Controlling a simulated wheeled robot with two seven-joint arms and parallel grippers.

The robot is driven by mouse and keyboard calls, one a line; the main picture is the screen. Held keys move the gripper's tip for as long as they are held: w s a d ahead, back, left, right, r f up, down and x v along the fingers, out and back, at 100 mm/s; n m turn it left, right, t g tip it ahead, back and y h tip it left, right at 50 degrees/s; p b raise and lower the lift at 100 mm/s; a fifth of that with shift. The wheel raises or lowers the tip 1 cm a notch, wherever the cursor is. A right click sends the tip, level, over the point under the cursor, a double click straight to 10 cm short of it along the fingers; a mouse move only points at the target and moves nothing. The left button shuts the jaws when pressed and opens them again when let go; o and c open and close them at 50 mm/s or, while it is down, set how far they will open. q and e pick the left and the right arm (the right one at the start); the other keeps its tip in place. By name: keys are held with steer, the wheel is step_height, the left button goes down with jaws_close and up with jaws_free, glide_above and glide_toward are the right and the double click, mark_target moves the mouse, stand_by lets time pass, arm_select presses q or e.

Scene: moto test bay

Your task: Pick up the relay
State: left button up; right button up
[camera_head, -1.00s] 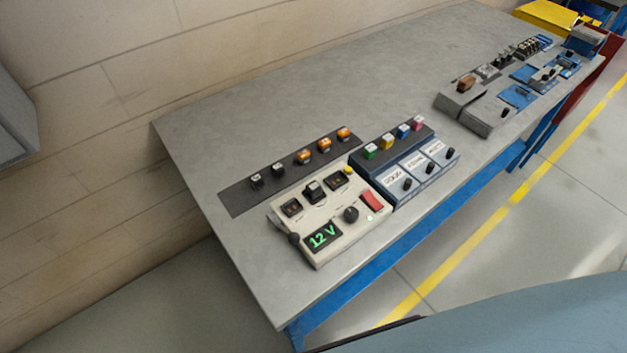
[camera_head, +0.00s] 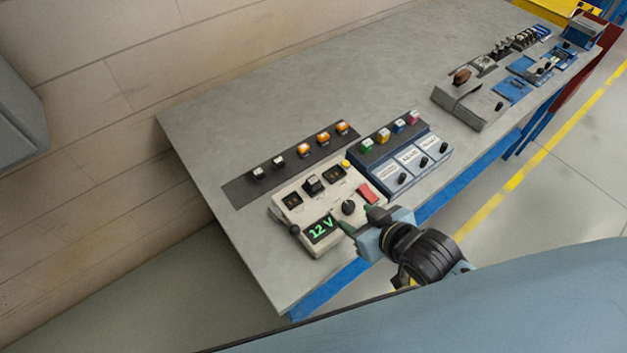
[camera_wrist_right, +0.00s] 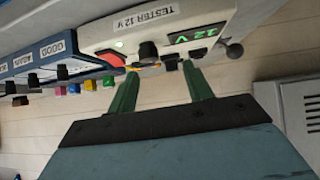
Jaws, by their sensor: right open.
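A small block-shaped relay (camera_head: 313,184) with a dark body sits in the middle socket of the cream tester (camera_head: 281,208), between two empty-looking sockets. Two dark relays (camera_head: 258,174) and several orange ones (camera_head: 323,138) stand on the dark strip behind the tester. My right gripper (camera_head: 358,219) is open and empty over the tester's front edge, near the black knob and red switch, apart from the relay. In the right wrist view its green fingers (camera_wrist_right: 160,72) point toward the tester, with nothing between them. My left gripper is not in view.
A blue sorting box (camera_head: 411,160) with several coloured blocks and labelled bays adjoins the tester's right side. Grey and blue fixtures (camera_head: 470,108) stand farther along the bench. The grey bench top (camera_head: 240,122) behind the strip is clear.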

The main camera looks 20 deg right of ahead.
steer(key=shift+w+a+r+n+t+y, duration=0.15)
steer(key=shift+w+a+r+t+y, duration=0.2)
steer(key=shift+w+r+y, duration=0.15)
steer(key=shift+w+a+r+n+t+y, duration=0.15)
steer(key=shift+w+a+r+t+y, duration=0.2)
steer(key=shift+r, duration=0.25)
glide_toward(317, 184)
steer(key=x, duration=0.5)
steer(key=shift+s+a+f, duration=0.1)
steer(key=shift+s+f, duration=0.15)
steer(key=shift+w+r+x, duration=0.1)
steer(key=shift+r+x, duration=0.05)
steer(key=shift+x, duration=1.15)
steer(key=shift+w+r+x, duration=0.1)
steer(key=shift+x, duration=1.2)
steer(key=shift+c, duration=0.4)
steer(key=c, duration=1)
